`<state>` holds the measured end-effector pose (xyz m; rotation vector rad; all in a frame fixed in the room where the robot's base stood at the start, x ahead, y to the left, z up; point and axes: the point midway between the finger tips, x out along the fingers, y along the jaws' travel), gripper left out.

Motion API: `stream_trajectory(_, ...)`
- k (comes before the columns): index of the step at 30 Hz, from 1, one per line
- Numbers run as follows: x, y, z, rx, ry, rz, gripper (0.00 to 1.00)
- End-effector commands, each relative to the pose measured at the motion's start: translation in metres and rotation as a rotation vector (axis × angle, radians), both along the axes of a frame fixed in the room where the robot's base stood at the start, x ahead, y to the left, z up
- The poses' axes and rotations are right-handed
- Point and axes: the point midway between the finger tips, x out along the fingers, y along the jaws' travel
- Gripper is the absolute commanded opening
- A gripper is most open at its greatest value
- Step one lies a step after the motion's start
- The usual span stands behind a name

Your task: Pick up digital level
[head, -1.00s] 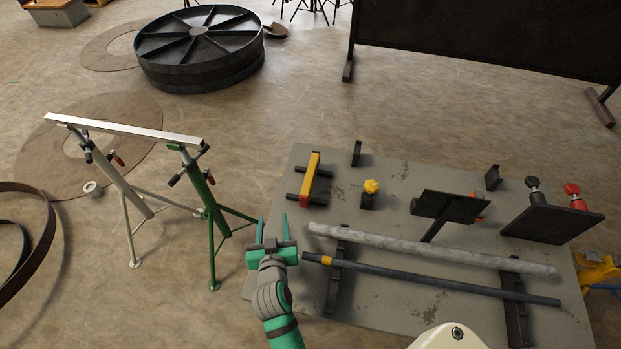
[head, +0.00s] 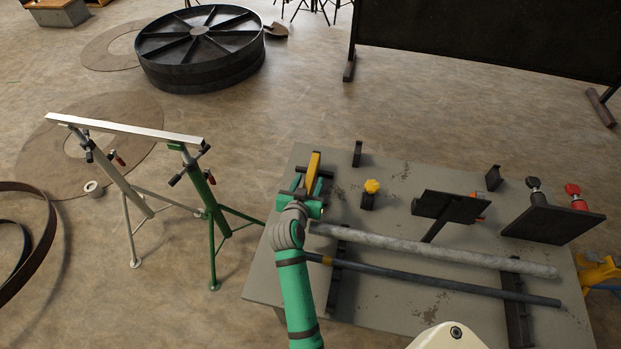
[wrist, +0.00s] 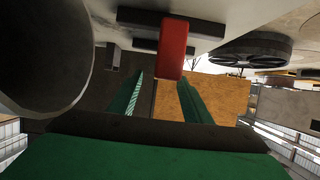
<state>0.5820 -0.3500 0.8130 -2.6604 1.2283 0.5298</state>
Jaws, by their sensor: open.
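The digital level, a narrow yellow bar (head: 314,162) with a red end, lies on two dark rests at the left side of the grey table. My gripper (head: 308,186) is over the level's near part and hides the red end in the head view. In the wrist view the red end (wrist: 174,48) shows just past the tips of the two green fingers (wrist: 161,78). The fingers are apart, with nothing clearly held between them. I cannot tell whether they touch the level.
Right of the level are a yellow knob (head: 372,187) and a dark plate on a stand (head: 447,206). A grey pipe (head: 430,249) and a dark rod (head: 440,283) lie in front on supports. Trestles with a pale beam (head: 130,130) stand left of the table.

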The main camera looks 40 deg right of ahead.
Motion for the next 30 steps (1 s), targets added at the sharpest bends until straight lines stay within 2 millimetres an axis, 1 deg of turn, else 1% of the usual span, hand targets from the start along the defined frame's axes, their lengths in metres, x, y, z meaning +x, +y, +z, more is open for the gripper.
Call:
stream_trajectory(9,0.027,-0.026,-0.013,0.000,0.000,-0.001,0.45)
stream_trajectory(13,0.033,-0.032,-0.017,-0.001,-0.001,0.001,0.45)
stream_trajectory(20,0.034,-0.033,-0.018,-0.001,-0.001,0.001,0.45)
stream_trajectory(21,0.034,-0.033,-0.018,-0.001,-0.001,0.001,0.40)
stream_trajectory(22,0.034,-0.033,-0.018,-0.001,-0.001,0.001,0.33)
stream_trajectory(23,0.034,-0.033,-0.018,-0.001,-0.001,0.001,0.25)
stream_trajectory(24,0.034,-0.033,-0.018,-0.001,-0.001,0.001,0.16)
stream_trajectory(26,0.034,-0.033,-0.018,-0.001,-0.001,0.001,0.01)
stream_trajectory(27,0.034,-0.033,-0.018,-0.001,-0.001,0.001,0.00)
stream_trajectory(30,0.034,-0.033,-0.017,-0.001,-0.002,0.001,0.00)
